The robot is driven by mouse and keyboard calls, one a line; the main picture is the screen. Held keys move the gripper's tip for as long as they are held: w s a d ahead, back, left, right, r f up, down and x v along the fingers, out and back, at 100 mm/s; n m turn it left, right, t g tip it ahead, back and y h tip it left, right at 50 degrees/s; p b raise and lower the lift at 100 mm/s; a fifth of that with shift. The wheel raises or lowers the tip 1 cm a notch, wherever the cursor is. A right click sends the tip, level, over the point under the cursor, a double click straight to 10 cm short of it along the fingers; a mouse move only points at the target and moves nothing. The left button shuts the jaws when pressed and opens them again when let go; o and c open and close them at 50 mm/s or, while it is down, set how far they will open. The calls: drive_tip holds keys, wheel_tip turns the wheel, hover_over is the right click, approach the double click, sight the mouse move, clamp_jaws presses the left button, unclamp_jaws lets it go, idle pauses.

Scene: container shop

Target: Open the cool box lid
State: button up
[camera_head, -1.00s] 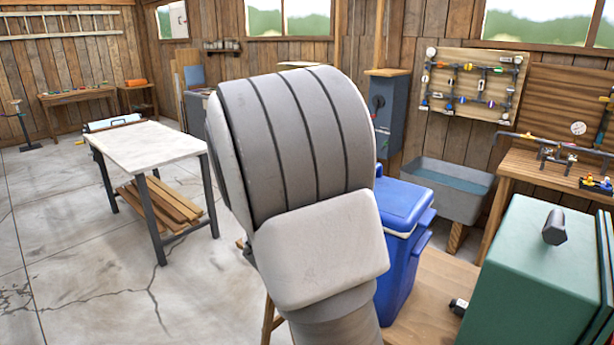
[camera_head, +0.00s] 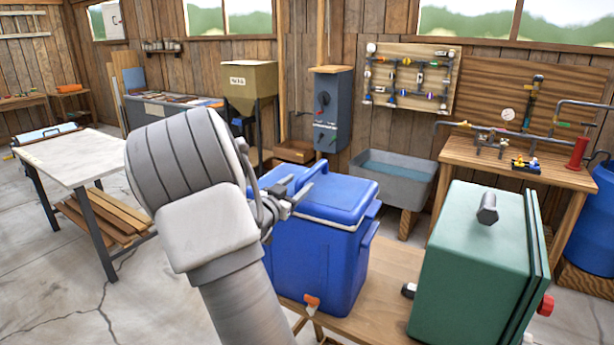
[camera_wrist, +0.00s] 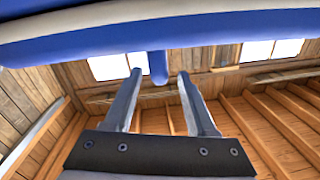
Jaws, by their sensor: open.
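The blue cool box (camera_head: 315,262) stands on a wooden bench, with a pale band under its blue lid (camera_head: 345,197). The lid looks closed. A blue handle (camera_head: 312,174) rises at the lid's left part, partly hidden by my gripper. My gripper (camera_head: 296,200) is open at the box's near left upper edge; I cannot tell whether it touches. In the wrist view, my two fingers (camera_wrist: 158,75) are apart. A blue tab (camera_wrist: 158,66) hangs from the wide blue edge (camera_wrist: 200,30) and shows between the fingertips. My arm hides the box's left side.
A green case (camera_head: 470,265) with a dark knob stands right of the box on the same bench (camera_head: 385,300). A grey water trough (camera_head: 395,180) is behind. A white-topped table (camera_head: 80,155) is at left, with clear floor in front.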

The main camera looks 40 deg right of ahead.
sight(307, 176)
drive_tip(key=x, duration=0.6)
clamp_jaws()
idle(1.3)
